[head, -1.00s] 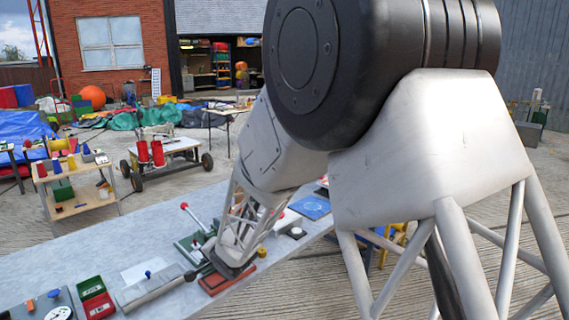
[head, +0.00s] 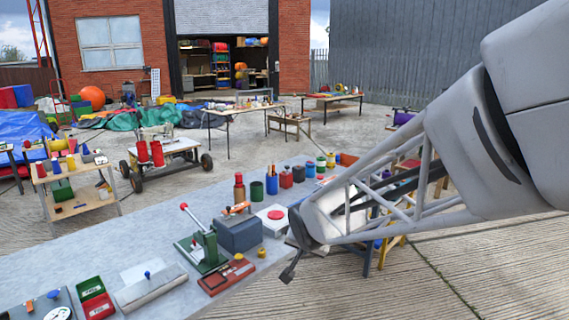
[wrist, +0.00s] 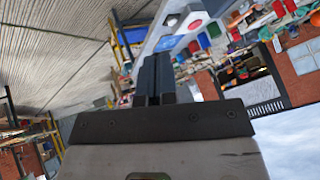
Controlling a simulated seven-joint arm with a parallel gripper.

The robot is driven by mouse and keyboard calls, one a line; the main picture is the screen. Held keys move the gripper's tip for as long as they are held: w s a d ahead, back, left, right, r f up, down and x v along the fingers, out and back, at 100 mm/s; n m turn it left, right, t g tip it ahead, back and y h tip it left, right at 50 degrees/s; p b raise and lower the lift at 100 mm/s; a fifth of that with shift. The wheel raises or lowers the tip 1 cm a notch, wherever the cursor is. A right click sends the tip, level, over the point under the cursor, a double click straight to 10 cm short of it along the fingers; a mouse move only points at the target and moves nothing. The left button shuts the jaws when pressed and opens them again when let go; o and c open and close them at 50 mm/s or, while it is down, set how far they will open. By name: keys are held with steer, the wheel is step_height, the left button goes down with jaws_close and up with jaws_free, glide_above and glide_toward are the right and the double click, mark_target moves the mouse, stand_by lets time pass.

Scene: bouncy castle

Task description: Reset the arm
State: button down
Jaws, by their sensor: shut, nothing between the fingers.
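My gripper (head: 290,262) is at the near right edge of the grey workbench in the head view, with its dark fingers pointing down and left, apart from everything on the bench. In the wrist view my gripper (wrist: 154,62) shows its two dark fingers side by side, shut with nothing between them. My pale arm comes in from the right of the head view.
The workbench (head: 130,240) holds a green lever press (head: 203,248), a grey box (head: 239,232), a red block (head: 227,275), red and green trays (head: 93,297) and several small pots. Concrete floor (head: 470,270) lies open at the right. A wheeled cart (head: 168,160) stands behind.

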steer(key=s+d+r+n+g, duration=0.1)
steer(key=s+d, duration=0.3)
steer(key=s, duration=0.5)
steer(key=s+d+r+n+g+h, duration=0.1)
steer(key=s+d+g, duration=0.1)
steer(key=s+d, duration=0.3)
steer(key=s+d+r+n+g, duration=0.1)
steer(key=s+d, duration=0.3)
steer(key=s, duration=1)
steer(key=shift+d+r+g, duration=0.3)
steer(key=shift+d+g, duration=0.05)
steer(key=shift+g, duration=0.15)
